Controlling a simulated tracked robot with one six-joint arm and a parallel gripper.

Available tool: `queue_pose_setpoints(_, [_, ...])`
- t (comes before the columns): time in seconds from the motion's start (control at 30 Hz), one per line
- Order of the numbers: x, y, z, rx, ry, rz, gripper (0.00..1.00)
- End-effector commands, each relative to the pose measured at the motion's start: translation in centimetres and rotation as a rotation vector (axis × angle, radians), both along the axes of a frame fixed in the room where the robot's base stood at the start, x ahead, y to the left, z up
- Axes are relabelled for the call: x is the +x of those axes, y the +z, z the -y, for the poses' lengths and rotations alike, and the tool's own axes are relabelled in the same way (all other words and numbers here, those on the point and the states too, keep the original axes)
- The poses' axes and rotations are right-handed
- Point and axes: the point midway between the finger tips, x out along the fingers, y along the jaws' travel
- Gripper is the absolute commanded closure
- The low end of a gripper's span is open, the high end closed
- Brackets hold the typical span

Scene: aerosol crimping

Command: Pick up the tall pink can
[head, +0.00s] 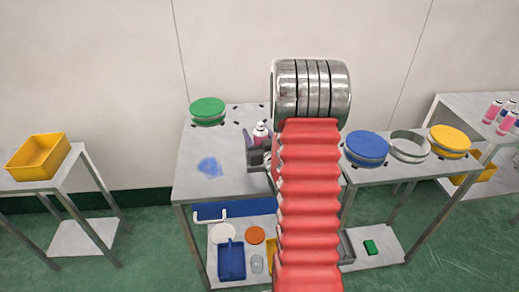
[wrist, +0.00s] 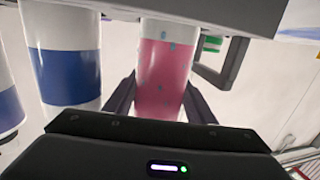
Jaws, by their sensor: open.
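In the wrist view, a pink can (wrist: 162,72) with a white band stands between the two dark fingers of my gripper (wrist: 161,90). The fingers are open, one on each side of it. I cannot tell whether either finger touches it. A grey bar hides one end of the can, and my gripper's body hides the other. In the head view, a can with a white top and some pink (head: 261,130) shows beside my red arm, at a dark grey object; my arm hides most of this area.
Blue-and-white cans (wrist: 65,75) stand close to the left of the pink can in the wrist view. In the head view, a green round lid (head: 207,108) is at the table's back left. Blue (head: 366,147) and yellow (head: 449,138) lids lie right. More pink cans (head: 507,122) stand far right.

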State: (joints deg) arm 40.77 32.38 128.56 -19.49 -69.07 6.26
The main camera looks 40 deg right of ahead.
Motion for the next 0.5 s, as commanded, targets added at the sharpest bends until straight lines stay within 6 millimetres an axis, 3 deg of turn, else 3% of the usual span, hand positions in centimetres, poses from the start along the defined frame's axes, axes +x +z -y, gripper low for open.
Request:
queue_pose_setpoints(0.4, [-0.28,0.02,0.34,0.0,-0.007,0.0,0.5])
queue_pose_setpoints(0.5, [-0.3,0.02,0.35,0.001,-0.008,0.0,0.57])
